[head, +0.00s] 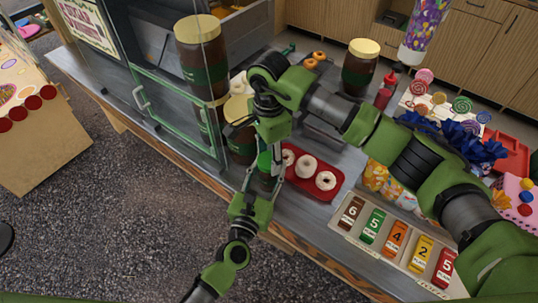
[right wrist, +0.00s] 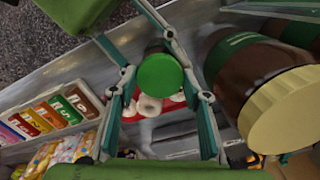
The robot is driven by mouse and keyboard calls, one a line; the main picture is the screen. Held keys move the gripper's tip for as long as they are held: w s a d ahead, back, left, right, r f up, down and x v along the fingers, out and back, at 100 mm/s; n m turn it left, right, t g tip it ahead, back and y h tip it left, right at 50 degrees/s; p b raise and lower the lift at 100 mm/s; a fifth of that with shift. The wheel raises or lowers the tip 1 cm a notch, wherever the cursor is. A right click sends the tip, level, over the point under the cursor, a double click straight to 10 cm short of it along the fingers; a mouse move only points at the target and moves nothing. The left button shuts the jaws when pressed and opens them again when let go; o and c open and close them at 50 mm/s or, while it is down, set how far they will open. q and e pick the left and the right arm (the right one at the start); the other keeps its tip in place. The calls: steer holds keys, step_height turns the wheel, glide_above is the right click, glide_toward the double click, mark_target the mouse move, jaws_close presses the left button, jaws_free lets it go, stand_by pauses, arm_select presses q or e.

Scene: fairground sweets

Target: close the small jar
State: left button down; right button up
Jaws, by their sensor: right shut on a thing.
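A round green lid (right wrist: 160,76) sits between the fingers of my right gripper (head: 268,146), which is shut on it. The lid also shows in the head view (head: 264,161), at the table's front edge. The small jar's body below the lid is mostly hidden by the lid and the grippers. My left gripper (head: 264,186) comes up from below, with its fingers beside the small jar just under the lid. I cannot tell whether they touch the jar, or whether lid and jar meet.
Large brown jars with cream lids stand left of my right gripper (head: 240,142) and at the back (head: 360,68). A red tray (head: 322,192) of white doughnuts lies just right. Numbered price cards (head: 397,238) line the front right. A glass cabinet (head: 170,90) stands at left.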

steer(key=m, duration=1.3)
steer(key=shift+m, duration=0.4)
steer(key=o, duration=1.2)
steer(key=shift+o, duration=0.2)
steer(key=shift+r, duration=2.25)
steer(key=shift+c, duration=0.4)
